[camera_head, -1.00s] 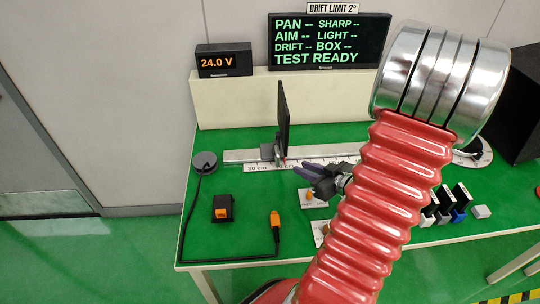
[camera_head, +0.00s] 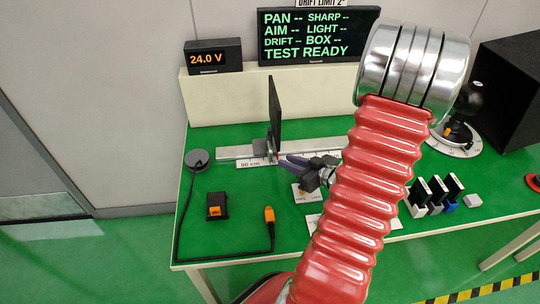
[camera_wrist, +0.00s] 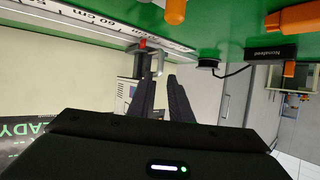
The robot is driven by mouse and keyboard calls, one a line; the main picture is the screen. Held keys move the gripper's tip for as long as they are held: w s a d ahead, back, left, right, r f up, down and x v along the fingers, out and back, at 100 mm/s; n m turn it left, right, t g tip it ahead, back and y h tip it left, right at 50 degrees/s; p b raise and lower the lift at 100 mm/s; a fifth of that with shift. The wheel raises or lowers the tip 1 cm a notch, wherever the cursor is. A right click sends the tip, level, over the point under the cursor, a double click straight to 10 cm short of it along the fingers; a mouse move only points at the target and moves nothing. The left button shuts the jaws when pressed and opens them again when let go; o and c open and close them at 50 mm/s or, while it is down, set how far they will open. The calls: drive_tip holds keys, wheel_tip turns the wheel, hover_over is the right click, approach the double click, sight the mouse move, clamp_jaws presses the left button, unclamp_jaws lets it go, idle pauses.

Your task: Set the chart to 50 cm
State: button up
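The chart (camera_head: 274,108) is a thin dark upright panel, seen nearly edge-on. It stands on a small carriage on the pale rail (camera_head: 232,152). The scale label (camera_head: 249,164) below the rail reads 60 cm, just left of the chart. My gripper (camera_head: 282,164) is at the near side of the carriage foot, its dark fingers pointing left. In the wrist view a red piece (camera_wrist: 142,43) and a small silver post (camera_wrist: 158,62) show beyond the fingertips. The fingers (camera_wrist: 160,82) are apart with nothing seen between them. Contact with the carriage cannot be told.
A black box with an orange face (camera_head: 216,206) and an orange-ended plug (camera_head: 269,214) on a cable lie at front left. Several dark plates (camera_head: 436,190) stand right of my arm. The monitor (camera_head: 318,35) reads TEST READY. My red arm hides the rail's middle.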

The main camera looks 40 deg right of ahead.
sight(270, 154)
drive_tip(key=x, duration=1)
drive_tip(key=shift+c, duration=0.2)
clamp_jaws()
